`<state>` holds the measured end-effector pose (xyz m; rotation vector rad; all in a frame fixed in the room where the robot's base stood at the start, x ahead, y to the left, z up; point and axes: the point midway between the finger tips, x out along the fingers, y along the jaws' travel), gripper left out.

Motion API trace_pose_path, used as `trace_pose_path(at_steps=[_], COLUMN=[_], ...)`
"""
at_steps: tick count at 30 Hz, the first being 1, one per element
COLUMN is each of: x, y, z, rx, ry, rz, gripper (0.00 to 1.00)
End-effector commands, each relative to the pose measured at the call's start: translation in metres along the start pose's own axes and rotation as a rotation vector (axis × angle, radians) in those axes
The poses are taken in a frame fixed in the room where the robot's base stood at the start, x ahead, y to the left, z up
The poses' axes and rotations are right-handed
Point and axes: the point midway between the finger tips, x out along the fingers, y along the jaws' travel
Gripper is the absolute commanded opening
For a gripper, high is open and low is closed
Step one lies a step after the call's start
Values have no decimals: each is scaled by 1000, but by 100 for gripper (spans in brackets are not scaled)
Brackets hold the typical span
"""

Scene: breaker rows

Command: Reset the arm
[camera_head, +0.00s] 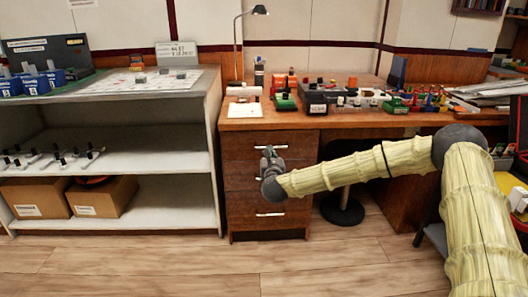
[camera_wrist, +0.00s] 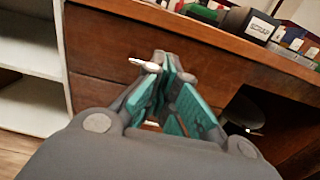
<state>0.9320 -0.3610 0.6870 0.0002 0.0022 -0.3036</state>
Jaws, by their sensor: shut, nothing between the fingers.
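My gripper (camera_head: 268,158) is at the end of my outstretched arm, in front of the wooden drawer unit (camera_head: 248,187) in the head view. It is shut and empty. In the wrist view the fingers (camera_wrist: 163,68) show green-blue inner pads and point towards the drawer fronts. A silver drawer handle (camera_wrist: 143,63) shows just left of the fingertips there. I cannot tell whether the fingertips touch the drawer front or stand apart from it.
The wooden desk (camera_head: 235,124) carries a lamp (camera_head: 238,50), a green block (camera_head: 285,102) and several breakers and small parts. A white shelf unit (camera_head: 130,168) stands at left with boxes (camera_head: 103,196). A dark stool base (camera_head: 343,209) is under the desk. The front floor is clear.

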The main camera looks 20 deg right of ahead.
Motion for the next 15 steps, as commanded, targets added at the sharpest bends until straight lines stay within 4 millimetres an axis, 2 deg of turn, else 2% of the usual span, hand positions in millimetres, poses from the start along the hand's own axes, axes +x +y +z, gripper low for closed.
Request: trace_pose_path(at_steps=[5, 8, 11, 15], x=[-3, -10, -26, -65], y=[0, 12, 35, 77], z=[-2, -12, -38, -91], rx=[-5, -45, -144, -357], ry=[2, 19, 55, 121], rz=[2, 26, 82, 206], gripper=[0, 0, 0, 0])
